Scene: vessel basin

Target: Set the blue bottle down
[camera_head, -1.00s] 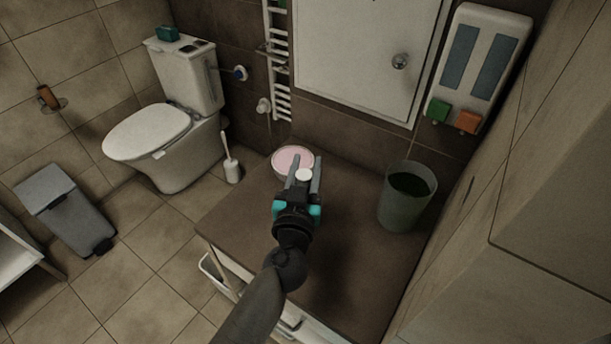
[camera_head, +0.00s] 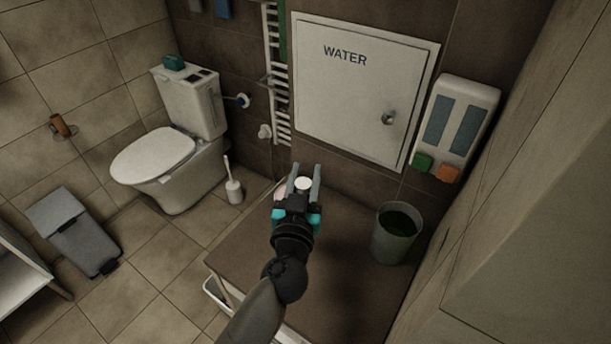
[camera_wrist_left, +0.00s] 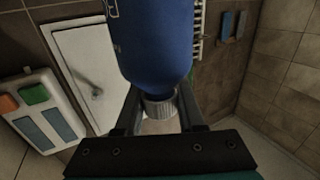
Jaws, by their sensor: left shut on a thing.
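My left gripper (camera_head: 304,172) is shut on the blue bottle, above the brown countertop (camera_head: 335,290). In the head view only a round white cap (camera_head: 303,184) shows between the fingers; the body is hidden below. In the left wrist view the blue bottle (camera_wrist_left: 152,40) fills the upper middle, with its ribbed pale neck (camera_wrist_left: 160,107) between the fingers of my left gripper (camera_wrist_left: 160,105). Whether the bottle's base touches the countertop cannot be seen. My right gripper is not in view.
A grey-green bin (camera_head: 397,240) stands on the countertop at right. A pink round dish (camera_head: 280,193) is mostly hidden behind my gripper. The wall holds a white WATER cabinet (camera_head: 345,90) and a dispenser (camera_head: 455,130). The countertop's middle is clear. A toilet (camera_head: 160,155) stands at left.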

